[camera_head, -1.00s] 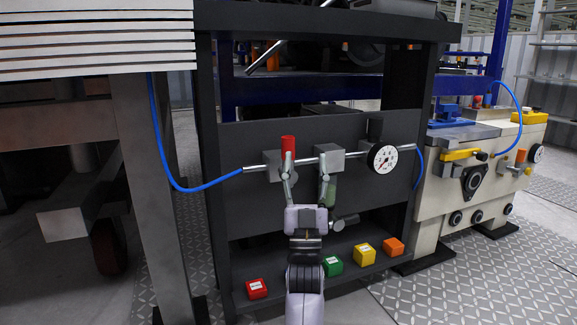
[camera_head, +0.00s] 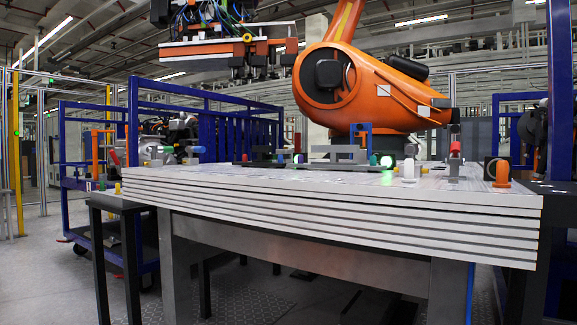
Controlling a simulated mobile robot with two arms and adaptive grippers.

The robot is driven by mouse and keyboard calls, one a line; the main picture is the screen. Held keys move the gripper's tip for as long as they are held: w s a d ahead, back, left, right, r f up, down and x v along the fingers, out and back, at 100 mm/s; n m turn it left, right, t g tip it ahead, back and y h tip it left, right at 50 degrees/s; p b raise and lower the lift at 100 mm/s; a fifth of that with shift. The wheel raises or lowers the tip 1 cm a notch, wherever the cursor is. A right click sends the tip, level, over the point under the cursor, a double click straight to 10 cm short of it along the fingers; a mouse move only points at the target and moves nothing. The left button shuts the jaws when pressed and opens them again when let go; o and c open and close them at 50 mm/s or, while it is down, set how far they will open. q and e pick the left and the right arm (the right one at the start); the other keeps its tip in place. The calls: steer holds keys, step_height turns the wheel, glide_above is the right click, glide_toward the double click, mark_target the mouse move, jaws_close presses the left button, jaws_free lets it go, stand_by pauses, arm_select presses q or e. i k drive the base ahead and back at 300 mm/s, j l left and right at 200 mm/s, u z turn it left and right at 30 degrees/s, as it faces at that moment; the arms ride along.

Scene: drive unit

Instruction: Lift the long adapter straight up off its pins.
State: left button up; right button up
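A light worktable (camera_head: 330,215) with a thick layered edge fills the middle of the head view, seen from low down. On its top, near the middle, lie a long, low dark piece (camera_head: 262,164) and a grey bar-like piece (camera_head: 338,149). I cannot tell for sure which of these is the long adapter, and no pins can be made out at this distance. Neither of my grippers is in view.
A blue upright bracket (camera_head: 361,130), a glowing green light (camera_head: 387,162), a white fixture (camera_head: 409,171) and an orange bracket (camera_head: 502,172) stand on the tabletop. A large orange robot arm (camera_head: 365,85) rises behind it. A blue cart (camera_head: 210,133) stands at left.

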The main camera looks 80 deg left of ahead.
mark_target(334, 149)
steer(key=j+u, duration=0.15)
steer(key=u, duration=0.25)
steer(key=j+u, duration=0.15)
steer(key=u, duration=0.3)
steer(key=j+u, duration=0.15)
steer(key=u, duration=0.25)
steer(key=i+j+u, duration=0.1)
steer(key=u, duration=0.3)
steer(key=j+u, duration=0.1)
steer(key=u, duration=0.35)
steer(key=i+j+u, duration=0.1)
steer(key=i+j+z, duration=0.1)
steer(key=z, duration=0.25)
steer(key=j+z, duration=0.35)
